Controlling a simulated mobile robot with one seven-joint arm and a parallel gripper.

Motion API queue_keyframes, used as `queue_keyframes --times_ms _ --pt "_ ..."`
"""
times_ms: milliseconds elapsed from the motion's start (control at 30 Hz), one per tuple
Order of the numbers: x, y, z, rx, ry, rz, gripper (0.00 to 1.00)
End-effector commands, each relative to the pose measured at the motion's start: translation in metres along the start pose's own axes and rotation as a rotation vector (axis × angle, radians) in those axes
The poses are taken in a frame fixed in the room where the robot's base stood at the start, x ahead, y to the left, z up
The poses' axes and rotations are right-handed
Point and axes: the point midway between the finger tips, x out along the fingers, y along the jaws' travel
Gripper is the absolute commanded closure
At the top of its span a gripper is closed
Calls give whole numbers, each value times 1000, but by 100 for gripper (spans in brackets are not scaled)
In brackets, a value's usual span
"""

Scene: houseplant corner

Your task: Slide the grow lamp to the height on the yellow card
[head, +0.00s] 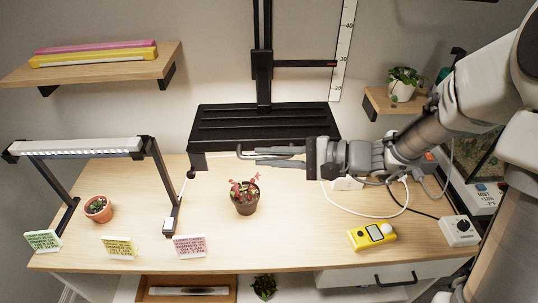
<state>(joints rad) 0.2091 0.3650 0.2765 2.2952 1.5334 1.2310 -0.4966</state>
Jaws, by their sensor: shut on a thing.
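The black grow lamp (262,118) hangs on a dark upright rail (262,30) against the wall, its wide hood above the back of the table. A side arm (300,63) with a red tip points at the white scale (342,45), a little below the middle between the 40 and 20 marks. My gripper (248,156) reaches in from the right and is shut at the hood's front edge, on what looks like its handle; the fingers largely hide the grip. The yellow card (118,247) stands at the table's front left; its print is too small to read.
A green card (43,240) and a pink card (190,246) flank the yellow one. A potted red plant (245,194) stands below the hood. A lamp frame (75,147), yellow meter (371,236), white socket box (459,230) and cables occupy the table.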

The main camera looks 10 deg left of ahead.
Motion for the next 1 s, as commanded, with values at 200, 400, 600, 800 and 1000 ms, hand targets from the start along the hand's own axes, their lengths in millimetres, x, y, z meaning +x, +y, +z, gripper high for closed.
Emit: queue_keyframes --times_ms 200,400,600,800,1000 --pt "-9 -32 19 -6 2 -3 100" --pt "-18 -68 42 -5 2 -2 100" --pt "-22 -83 52 -3 1 -1 100" --pt "-22 -82 52 -1 1 -1 100" --pt "-22 -82 52 0 1 -1 76"
